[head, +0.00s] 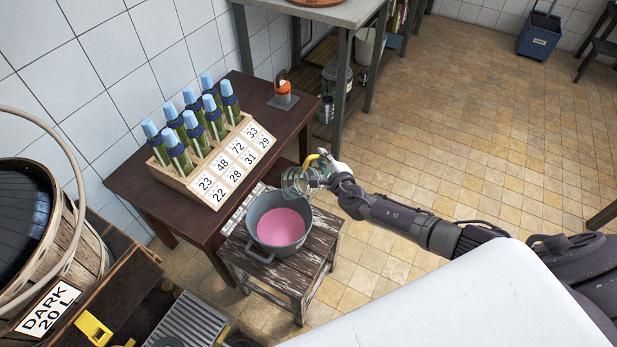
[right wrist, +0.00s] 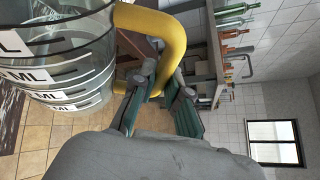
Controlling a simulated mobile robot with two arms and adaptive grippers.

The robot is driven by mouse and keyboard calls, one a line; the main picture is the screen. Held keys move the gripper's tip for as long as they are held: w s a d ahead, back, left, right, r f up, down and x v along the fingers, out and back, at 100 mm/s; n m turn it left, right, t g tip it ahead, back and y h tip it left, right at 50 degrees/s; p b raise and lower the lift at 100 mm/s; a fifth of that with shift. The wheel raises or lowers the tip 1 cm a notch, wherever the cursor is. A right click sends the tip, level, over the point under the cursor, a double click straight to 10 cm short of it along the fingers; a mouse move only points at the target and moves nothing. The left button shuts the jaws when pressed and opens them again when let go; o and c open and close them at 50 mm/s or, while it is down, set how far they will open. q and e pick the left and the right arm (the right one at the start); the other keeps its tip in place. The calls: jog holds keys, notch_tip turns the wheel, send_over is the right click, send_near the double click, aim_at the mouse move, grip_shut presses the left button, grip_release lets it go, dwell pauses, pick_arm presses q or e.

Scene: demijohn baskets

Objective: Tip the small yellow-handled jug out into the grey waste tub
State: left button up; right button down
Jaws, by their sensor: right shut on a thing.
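The small clear jug (head: 292,182) is tipped onto its side above the back right rim of the grey waste tub (head: 268,203), its mouth toward the left. The tub stands on a worn wooden stool and holds pink liquid. My right gripper (head: 328,170) is shut on the jug's yellow handle (head: 326,158). In the right wrist view, the fingers (right wrist: 161,98) close around the yellow handle (right wrist: 172,42). The see-through jug (right wrist: 60,65) shows ML marks and no clear contents there. My left gripper is not in view.
The stool (head: 262,281) stands beside a dark table (head: 137,182) with a wooden rack (head: 213,172) of green bottles and an orange-topped item (head: 282,92). A large basket (head: 92,255) labelled DARK 20 L stands at left. The tiled floor at right is mostly clear.

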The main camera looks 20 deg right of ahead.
jog(key=shift+w+d+f+m+g+y+b, duration=0.25)
jog(key=shift+d+f+m+g+y+b, duration=0.25)
jog(key=shift+d+f+m+b, duration=0.45)
jog(key=shift+m, duration=0.55)
jog(key=shift+w, duration=0.1)
jog(key=shift+r, duration=0.1)
notch_tip(320, 180, down, 3)
jog(key=m+g+y+b, duration=0.1)
jog(key=m+y+b, duration=0.1)
jog(key=b, duration=0.1)
jog(key=shift+a+m, duration=0.1)
jog(key=shift+m, duration=0.3)
